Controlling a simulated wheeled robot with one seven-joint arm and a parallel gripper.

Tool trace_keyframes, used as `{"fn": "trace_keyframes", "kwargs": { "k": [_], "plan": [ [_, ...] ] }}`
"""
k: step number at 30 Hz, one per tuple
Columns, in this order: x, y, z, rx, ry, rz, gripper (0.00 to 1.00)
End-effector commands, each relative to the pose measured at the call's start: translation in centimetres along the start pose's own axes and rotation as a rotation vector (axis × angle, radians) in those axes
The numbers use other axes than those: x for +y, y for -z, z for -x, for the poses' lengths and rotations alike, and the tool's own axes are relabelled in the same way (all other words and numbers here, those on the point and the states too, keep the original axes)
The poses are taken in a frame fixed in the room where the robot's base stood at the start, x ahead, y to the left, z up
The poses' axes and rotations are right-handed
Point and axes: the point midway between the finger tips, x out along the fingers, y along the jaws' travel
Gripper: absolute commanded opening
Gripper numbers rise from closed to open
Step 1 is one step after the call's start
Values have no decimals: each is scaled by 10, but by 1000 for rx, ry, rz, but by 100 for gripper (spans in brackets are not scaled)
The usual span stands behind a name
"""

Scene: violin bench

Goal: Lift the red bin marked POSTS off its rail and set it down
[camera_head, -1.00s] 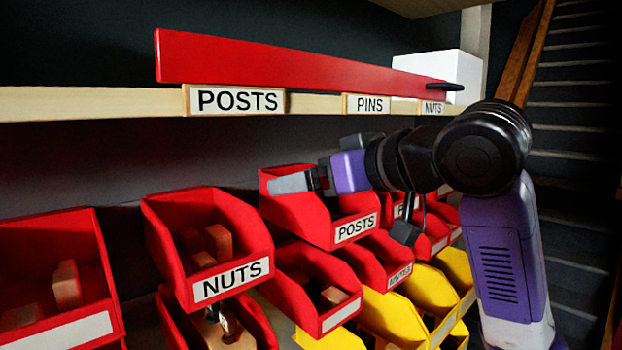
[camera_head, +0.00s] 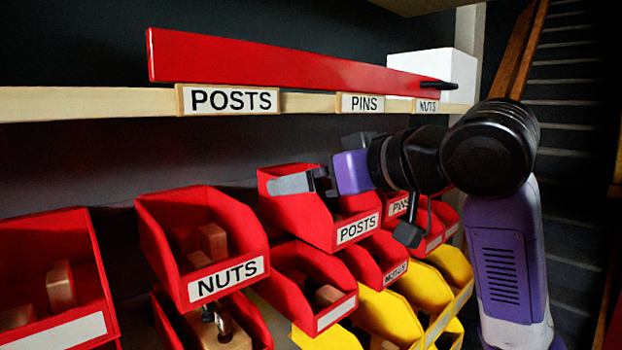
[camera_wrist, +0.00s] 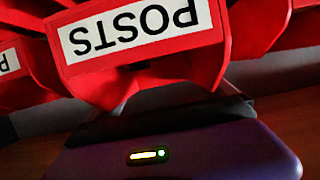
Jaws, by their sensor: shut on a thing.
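The red bin marked POSTS (camera_head: 330,222) is in the middle of the head view, in the upper row of bins, with its white label facing out. My gripper (camera_head: 290,184) reaches in from the right and is shut on the bin's upper part near its back left; the exact contact is partly hidden. In the wrist view the POSTS bin (camera_wrist: 115,70) fills the top with its label upside down. The rail behind the bin is hidden, so I cannot tell whether the bin still hangs on it.
A red bin marked NUTS (camera_head: 205,245) stands close on the left, a PINS bin (camera_head: 397,206) on the right. More red bins and yellow bins (camera_head: 385,312) sit below. A wooden shelf (camera_head: 80,103) with POSTS, PINS and NUTS labels carries a long red bar (camera_head: 280,68) and a white box (camera_head: 465,65).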

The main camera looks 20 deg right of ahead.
Motion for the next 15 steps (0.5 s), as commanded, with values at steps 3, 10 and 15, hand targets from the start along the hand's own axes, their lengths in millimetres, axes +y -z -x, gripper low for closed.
{"fn": "trace_keyframes", "kwargs": {
  "k": [3, 10, 15],
  "plan": [
    [0, -1, 7, 2, -1, 0, 46],
    [0, -5, 19, 1, 0, 0, 46],
    [0, -8, 28, 2, -1, 0, 46]
  ]
}}
